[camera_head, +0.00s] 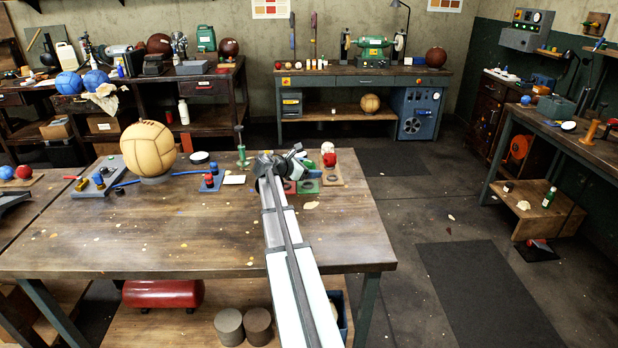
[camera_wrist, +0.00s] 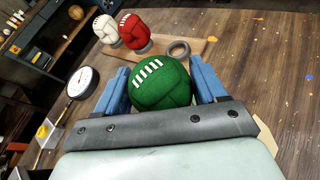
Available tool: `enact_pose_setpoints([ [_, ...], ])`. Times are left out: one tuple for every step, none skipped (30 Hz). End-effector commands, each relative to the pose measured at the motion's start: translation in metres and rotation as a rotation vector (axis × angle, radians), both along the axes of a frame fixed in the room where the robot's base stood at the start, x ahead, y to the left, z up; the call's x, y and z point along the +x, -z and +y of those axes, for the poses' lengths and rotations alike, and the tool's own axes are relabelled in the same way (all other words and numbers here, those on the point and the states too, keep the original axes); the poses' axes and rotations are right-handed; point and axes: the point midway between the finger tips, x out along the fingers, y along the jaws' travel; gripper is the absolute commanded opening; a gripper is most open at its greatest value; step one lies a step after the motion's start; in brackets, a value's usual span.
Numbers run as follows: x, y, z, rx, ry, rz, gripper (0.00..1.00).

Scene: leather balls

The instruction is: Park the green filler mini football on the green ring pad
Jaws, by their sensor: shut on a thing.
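In the wrist view the green mini football (camera_wrist: 160,84), with white lacing, sits between the two blue fingers of my gripper (camera_wrist: 160,76). The fingers are shut on it. In the head view my gripper (camera_head: 272,163) is over the back of the front workbench, and I cannot make out the ball there. A green pad (camera_head: 307,187) lies just right of my arm, beside a red pad (camera_head: 289,187) partly covered by the arm. Neither coloured pad can be made out in the wrist view.
A wooden board (camera_head: 333,181) holds a red ball (camera_wrist: 133,30) and a white ball (camera_wrist: 105,28), plus an empty dark ring (camera_wrist: 179,49). A round dial (camera_wrist: 82,83) lies left of my gripper. A large tan ball (camera_head: 149,148) stands at left. The bench front is mostly clear.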

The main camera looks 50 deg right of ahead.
Motion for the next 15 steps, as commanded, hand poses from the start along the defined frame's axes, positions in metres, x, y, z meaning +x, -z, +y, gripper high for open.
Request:
enact_pose_setpoints([
  [0.000, 0.004, 0.000, 0.000, 0.000, 0.001, 0.31],
  [0.000, 0.007, 0.000, 0.000, -0.001, 0.002, 0.31],
  [0.000, 0.012, 0.000, 0.001, -0.001, 0.003, 0.31],
  [0.000, 0.015, 0.000, 0.001, -0.001, 0.003, 0.31],
  [0.000, 0.019, 0.000, 0.001, -0.001, 0.003, 0.31],
  [0.000, 0.024, 0.000, 0.000, -0.002, 0.001, 0.31],
  [0.000, 0.027, 0.000, 0.000, -0.002, 0.001, 0.31],
  [0.000, 0.030, 0.000, 0.000, -0.002, 0.002, 0.31],
  [0.000, 0.033, 0.000, 0.000, -0.002, 0.002, 0.31],
  [0.000, 0.035, 0.000, 0.000, -0.002, 0.002, 0.31],
  [0.000, 0.035, 0.000, -0.001, -0.001, 0.002, 0.31],
  [0.000, 0.035, 0.000, -0.001, -0.001, 0.002, 0.31],
  [0.000, 0.035, 0.000, -0.001, -0.001, 0.002, 0.31],
  [0.000, 0.035, 0.000, -0.001, -0.001, 0.002, 0.31],
  [0.000, 0.035, 0.000, -0.001, -0.001, 0.002, 0.31],
])
